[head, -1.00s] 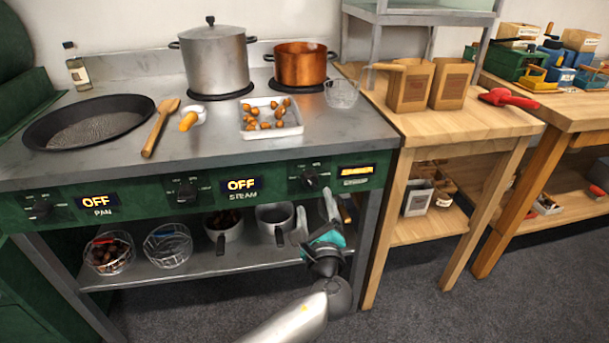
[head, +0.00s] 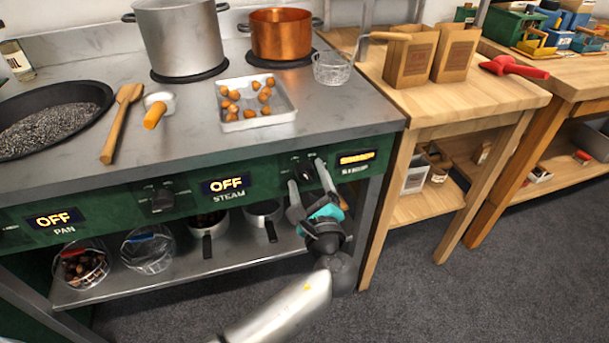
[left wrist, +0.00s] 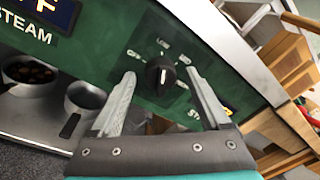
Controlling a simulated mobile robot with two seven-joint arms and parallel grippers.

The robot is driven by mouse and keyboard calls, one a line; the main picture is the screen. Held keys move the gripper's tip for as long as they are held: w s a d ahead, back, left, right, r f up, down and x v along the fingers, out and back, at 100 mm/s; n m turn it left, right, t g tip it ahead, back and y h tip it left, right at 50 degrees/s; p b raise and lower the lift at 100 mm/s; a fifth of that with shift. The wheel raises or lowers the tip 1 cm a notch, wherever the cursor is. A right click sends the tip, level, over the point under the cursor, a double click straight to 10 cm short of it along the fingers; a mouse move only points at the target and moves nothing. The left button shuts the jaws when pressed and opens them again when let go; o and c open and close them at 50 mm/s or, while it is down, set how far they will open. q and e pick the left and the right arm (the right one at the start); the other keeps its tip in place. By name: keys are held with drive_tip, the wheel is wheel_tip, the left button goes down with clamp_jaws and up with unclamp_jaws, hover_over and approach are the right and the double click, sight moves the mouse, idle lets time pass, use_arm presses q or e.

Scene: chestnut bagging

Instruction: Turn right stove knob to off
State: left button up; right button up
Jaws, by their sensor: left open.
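The right stove knob (head: 304,170) is black and sits on the green front panel of the stove, left of a lit yellow display (head: 356,159). In the left wrist view the knob (left wrist: 160,76) shows between and just beyond my fingers, with a dial plate around it. My left gripper (head: 306,176) is open, its two fingers on either side of the knob. It also shows in the left wrist view (left wrist: 160,88). I cannot tell whether the fingers touch the knob. The steam display (head: 227,185) and the pan display (head: 54,219) read OFF. My right gripper is not in view.
A copper pot (head: 281,36) and a steel pot (head: 180,40) stand on the back burners. A tray (head: 286,115) of chestnuts sits near the counter's front. Small pans (head: 207,221) stand on the shelf below. A wooden table (head: 430,105) stands close at the right.

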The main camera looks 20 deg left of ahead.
use_arm(q)
clamp_jaws()
idle(0.7)
